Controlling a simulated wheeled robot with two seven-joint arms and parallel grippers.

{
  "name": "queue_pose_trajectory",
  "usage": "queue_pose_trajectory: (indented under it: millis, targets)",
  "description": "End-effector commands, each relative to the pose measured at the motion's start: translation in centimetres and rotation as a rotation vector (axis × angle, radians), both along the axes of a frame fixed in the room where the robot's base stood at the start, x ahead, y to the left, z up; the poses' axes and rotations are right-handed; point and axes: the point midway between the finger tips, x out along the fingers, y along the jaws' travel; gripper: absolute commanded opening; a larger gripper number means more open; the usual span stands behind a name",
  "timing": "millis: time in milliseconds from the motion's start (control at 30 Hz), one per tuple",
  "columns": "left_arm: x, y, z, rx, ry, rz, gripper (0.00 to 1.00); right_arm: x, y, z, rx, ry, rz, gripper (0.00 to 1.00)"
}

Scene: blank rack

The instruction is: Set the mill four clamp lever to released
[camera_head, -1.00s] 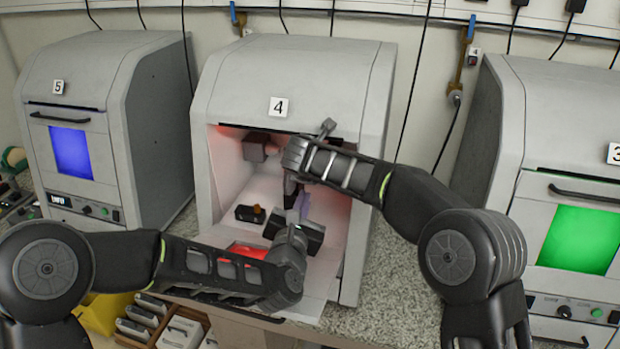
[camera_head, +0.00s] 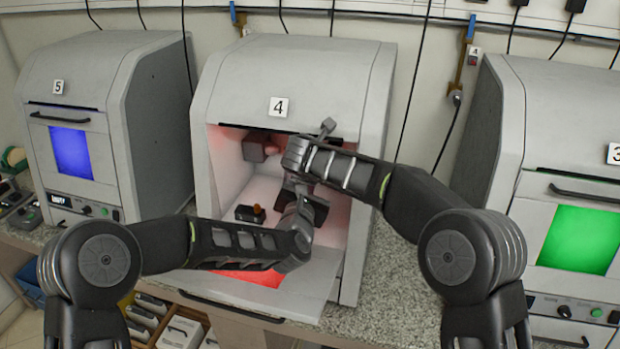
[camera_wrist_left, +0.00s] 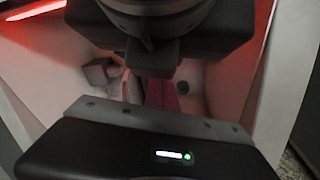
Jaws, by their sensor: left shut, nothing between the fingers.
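Mill four (camera_head: 300,75) stands in the middle of the head view, with its front door (camera_head: 300,290) folded down and its inside lit red. A dark block with an orange-brown knob (camera_head: 258,209) sits on its floor. I cannot tell whether this knob belongs to the clamp lever; no other lever shows clearly. My left gripper (camera_head: 310,207) is inside the opening, right of that block, shut and empty. My right gripper (camera_head: 290,180) points down into the opening above the left one, and its fingers are mostly hidden. Dark gripper parts fill much of the left wrist view.
A grey box-shaped part (camera_head: 256,148) hangs at the upper left inside the mill. Mill five (camera_head: 95,130) stands left and mill three (camera_head: 560,130) right, both with doors shut. Some bare counter (camera_head: 385,300) shows at the mill's right. My two arms cross close together at the opening.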

Motion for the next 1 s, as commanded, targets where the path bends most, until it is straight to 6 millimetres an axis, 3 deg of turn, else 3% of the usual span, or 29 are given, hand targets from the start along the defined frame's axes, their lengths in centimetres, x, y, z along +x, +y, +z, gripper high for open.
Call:
queue_pose_trajectory:
  millis: [133, 467, 633, 867, 900, 1000]
  targets:
    - [1.1, -0.3, -0.1, 0.000, 0.000, 0.000, 0.00, 0.1, 0.2, 0.4, 0.002, -0.007, 0.005, 0.00]
    - [1.3, -0.3, -0.1, 0.001, 0.000, -0.001, 0.00, 0.1, 0.2, 0.4, 0.002, -0.007, 0.005, 0.00]
    - [1.0, -0.4, 1.4, -0.001, -0.002, 0.000, 0.00, 0.1, 0.2, 0.3, 0.002, -0.007, 0.005, 0.00]
    - [1.0, -0.6, 1.9, -0.001, -0.010, -0.003, 0.00, 0.1, 0.2, 0.1, 0.000, -0.003, 0.005, 0.00]
    - [0.9, -0.6, 1.9, -0.001, -0.011, -0.002, 0.00, 0.0, 0.2, 0.0, 0.001, -0.002, 0.005, 0.23]
    - [0.9, -0.7, 2.0, -0.002, -0.013, -0.003, 0.00, 0.0, 0.2, -0.1, -0.001, 0.000, 0.004, 0.31]
